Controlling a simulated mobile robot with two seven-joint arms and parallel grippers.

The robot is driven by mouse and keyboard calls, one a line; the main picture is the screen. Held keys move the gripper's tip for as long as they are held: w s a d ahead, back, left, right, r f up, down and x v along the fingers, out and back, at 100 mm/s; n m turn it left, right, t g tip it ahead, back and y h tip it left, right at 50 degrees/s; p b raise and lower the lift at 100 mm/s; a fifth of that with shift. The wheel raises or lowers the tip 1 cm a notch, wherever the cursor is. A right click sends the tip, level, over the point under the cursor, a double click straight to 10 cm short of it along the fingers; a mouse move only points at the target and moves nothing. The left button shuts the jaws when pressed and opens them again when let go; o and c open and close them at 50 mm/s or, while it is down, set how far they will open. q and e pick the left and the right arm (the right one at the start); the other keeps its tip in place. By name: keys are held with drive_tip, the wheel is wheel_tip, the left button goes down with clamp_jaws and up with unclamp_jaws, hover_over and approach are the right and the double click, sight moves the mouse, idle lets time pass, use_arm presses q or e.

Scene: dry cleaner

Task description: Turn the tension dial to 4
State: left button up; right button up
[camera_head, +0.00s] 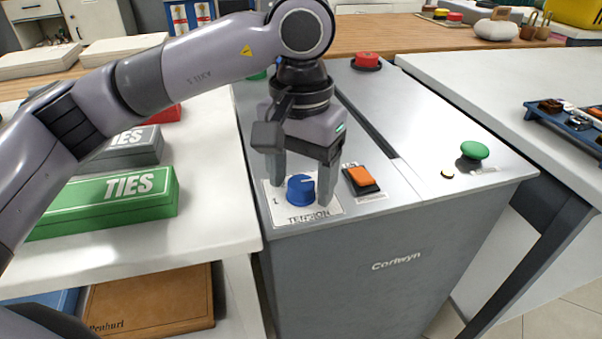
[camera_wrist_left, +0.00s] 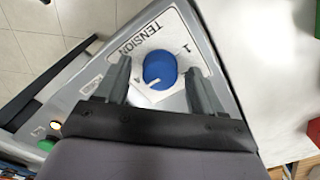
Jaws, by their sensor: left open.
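The blue tension dial (camera_head: 300,190) sits on a white plate marked TENSION (camera_head: 308,215) at the front left corner of the grey machine (camera_head: 420,215). In the left wrist view the dial (camera_wrist_left: 159,69) lies between the spread fingertips, and a gap seems to remain on both sides. I cannot tell whether either finger touches it. My right gripper is not in view.
An orange rocker switch (camera_head: 361,178) is close to the right finger. A green button (camera_head: 474,150) and a red button (camera_head: 367,60) are on the machine top. A green TIES box (camera_head: 105,203) stands on the left table. A blue tray (camera_head: 570,125) lies at right.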

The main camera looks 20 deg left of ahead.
sight(301, 182)
use_arm(q)
wheel_tip(301, 182, up, 7)
drive_tip(key=shift+f+p, duration=0.2)
drive_tip(key=shift+p, duration=0.65)
drive_tip(key=shift+r, duration=0.3)
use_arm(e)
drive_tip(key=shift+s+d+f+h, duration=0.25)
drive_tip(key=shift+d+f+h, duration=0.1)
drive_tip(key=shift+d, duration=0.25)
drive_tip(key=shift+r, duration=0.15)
